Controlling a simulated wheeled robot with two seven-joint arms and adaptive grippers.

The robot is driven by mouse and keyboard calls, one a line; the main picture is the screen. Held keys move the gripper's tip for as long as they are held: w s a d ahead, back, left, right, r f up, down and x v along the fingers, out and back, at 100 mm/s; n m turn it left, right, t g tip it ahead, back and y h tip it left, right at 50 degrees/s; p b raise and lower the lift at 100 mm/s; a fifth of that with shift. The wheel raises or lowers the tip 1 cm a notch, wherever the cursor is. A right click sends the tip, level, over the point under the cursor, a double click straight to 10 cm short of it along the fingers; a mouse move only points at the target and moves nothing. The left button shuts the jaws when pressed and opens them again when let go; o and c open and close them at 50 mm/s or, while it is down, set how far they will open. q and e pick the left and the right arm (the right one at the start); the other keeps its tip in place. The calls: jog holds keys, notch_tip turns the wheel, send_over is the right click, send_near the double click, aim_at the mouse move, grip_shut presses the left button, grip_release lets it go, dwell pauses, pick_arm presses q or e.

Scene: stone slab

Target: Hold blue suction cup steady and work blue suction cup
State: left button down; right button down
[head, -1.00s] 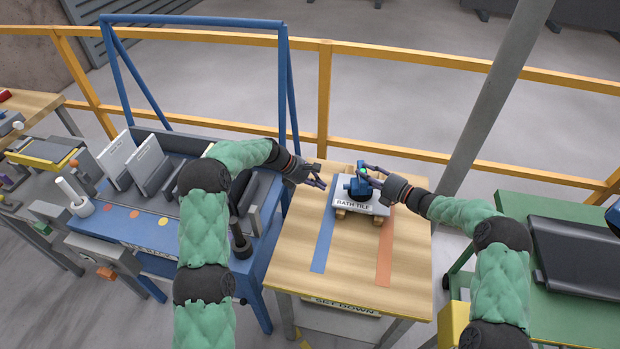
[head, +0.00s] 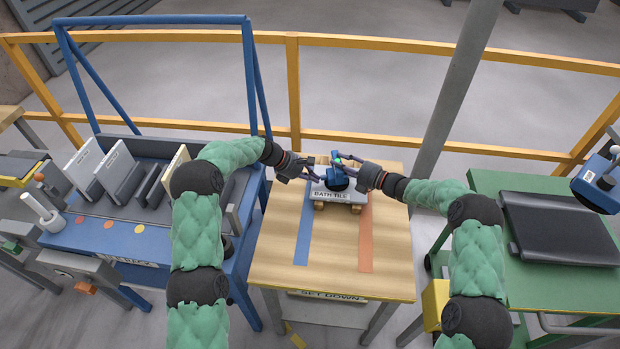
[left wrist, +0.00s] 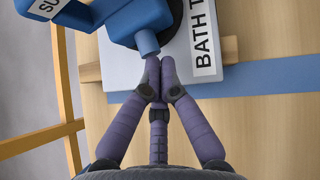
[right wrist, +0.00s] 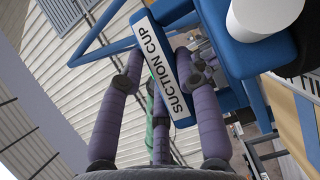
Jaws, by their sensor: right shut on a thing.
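The blue suction cup (head: 338,180) stands on the white bath tile (head: 345,196) on the wooden table (head: 275,250). My right gripper (head: 343,160) is shut on the cup's blue handle; the "SUCTION CUP" label (right wrist: 164,68) lies between its fingers in the right wrist view. My left gripper (head: 318,170) is at the cup's left side. In the left wrist view its fingertips (left wrist: 159,72) are together, close to the end of a small blue-grey knob (left wrist: 147,42) on the cup. The knob looks outside the fingers; I cannot tell whether they touch it.
The tile rests on wooden strips between a blue stripe (head: 304,228) and an orange stripe (head: 366,240). A blue rack (head: 110,240) with slabs stands left. A green table (head: 560,285) stands right. A yellow rail (head: 400,48) runs behind. The table's front is clear.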

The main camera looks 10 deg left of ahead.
pick_arm(q)
jog(key=shift+w+d, duration=0.15)
jog(key=shift+d, duration=0.7)
dwell(0.9)
jog(key=shift+s+a, duration=0.2)
jog(key=shift+a, duration=0.2)
jog(key=a, duration=0.4)
jog(key=shift+s+a+r, duration=0.2)
jog(key=shift+s+r, duration=0.1)
jog(key=shift+s, duration=0.05)
jog(key=v, duration=0.9)
jog(key=shift+s, duration=0.1)
